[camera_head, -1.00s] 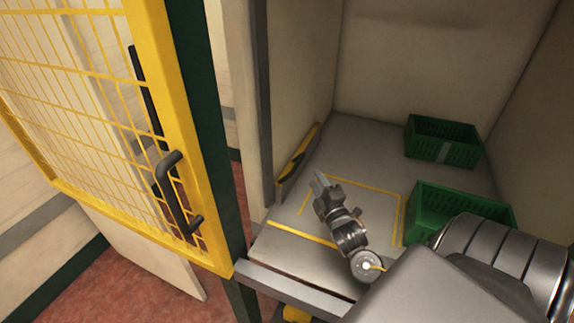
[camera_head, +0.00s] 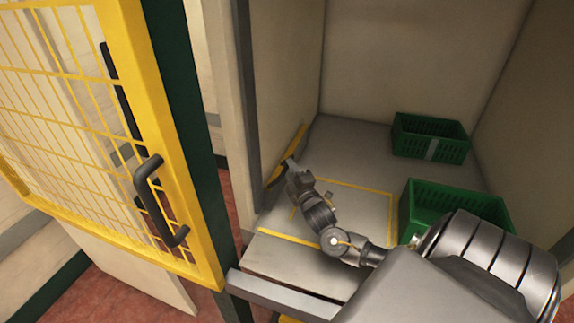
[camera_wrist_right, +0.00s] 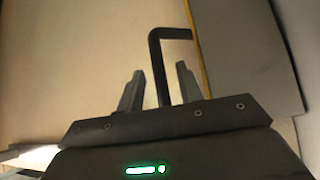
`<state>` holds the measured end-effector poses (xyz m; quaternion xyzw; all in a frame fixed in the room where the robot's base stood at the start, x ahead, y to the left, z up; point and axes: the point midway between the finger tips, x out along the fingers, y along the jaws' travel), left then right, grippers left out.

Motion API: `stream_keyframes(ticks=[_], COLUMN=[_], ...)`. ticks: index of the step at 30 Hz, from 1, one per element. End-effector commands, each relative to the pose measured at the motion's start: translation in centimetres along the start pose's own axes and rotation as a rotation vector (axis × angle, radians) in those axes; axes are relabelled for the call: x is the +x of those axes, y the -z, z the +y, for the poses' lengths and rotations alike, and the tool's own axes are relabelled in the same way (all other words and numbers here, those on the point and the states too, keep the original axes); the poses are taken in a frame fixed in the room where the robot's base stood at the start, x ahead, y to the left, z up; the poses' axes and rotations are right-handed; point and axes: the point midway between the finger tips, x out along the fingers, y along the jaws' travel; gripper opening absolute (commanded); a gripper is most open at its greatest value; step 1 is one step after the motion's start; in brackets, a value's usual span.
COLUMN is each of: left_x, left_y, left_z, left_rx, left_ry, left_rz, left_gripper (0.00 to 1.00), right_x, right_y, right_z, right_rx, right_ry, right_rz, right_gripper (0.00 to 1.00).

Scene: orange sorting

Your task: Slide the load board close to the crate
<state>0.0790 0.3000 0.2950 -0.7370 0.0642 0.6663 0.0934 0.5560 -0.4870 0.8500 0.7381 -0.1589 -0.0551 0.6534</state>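The load board (camera_head: 301,138) appears to be the low upright strip with a yellow edge along the left wall of the bay. Its dark handle shows in the right wrist view (camera_wrist_right: 158,55) as a bent black bar. My right gripper (camera_head: 291,166) reaches the near part of the board. In the right wrist view the gripper (camera_wrist_right: 159,82) is open, with one handle leg between its two separated fingers. The near green crate (camera_head: 455,207) stands to the right, well apart from the board. My left gripper is not in view.
A second green crate (camera_head: 430,137) stands farther back. A yellow outline (camera_head: 345,182) marks the grey floor between board and crates, which looks clear apart from my arm. A yellow mesh door (camera_head: 185,150) with a black handle stands open at the left.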

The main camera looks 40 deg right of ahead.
Motion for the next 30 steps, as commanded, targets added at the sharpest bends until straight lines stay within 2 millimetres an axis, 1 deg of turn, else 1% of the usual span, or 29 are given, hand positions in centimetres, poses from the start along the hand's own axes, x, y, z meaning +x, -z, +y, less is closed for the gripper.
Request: stream_keyframes(ticks=[1,3,6,10,17,25,26,30], left_x=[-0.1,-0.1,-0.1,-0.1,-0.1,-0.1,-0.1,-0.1], left_y=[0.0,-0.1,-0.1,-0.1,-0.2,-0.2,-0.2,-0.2], left_z=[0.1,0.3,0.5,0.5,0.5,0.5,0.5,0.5], left_rx=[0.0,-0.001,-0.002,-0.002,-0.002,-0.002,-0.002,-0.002], left_ry=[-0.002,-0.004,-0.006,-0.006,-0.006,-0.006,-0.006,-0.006], left_rz=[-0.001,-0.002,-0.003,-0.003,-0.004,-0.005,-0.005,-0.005], left_gripper=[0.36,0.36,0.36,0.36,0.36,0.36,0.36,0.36], right_x=[0.8,1.6,2.4,2.8,2.8,2.8,2.8,2.8], right_y=[0.0,0.0,0.0,-0.1,-0.1,-0.1,-0.1,-0.1], right_z=[0.1,0.0,0.0,0.0,0.0,0.0,0.0,0.0], right_rx=[-0.001,-0.002,0.0,0.0,0.0,0.0,0.0,0.0], right_ry=[-0.001,0.0,0.0,0.001,0.001,0.001,0.001,0.001], right_rz=[0.0,0.0,-0.001,0.0,0.0,-0.001,-0.001,-0.001], right_gripper=[0.36,0.36,0.36,0.36,0.36,0.02,0.0,0.0])
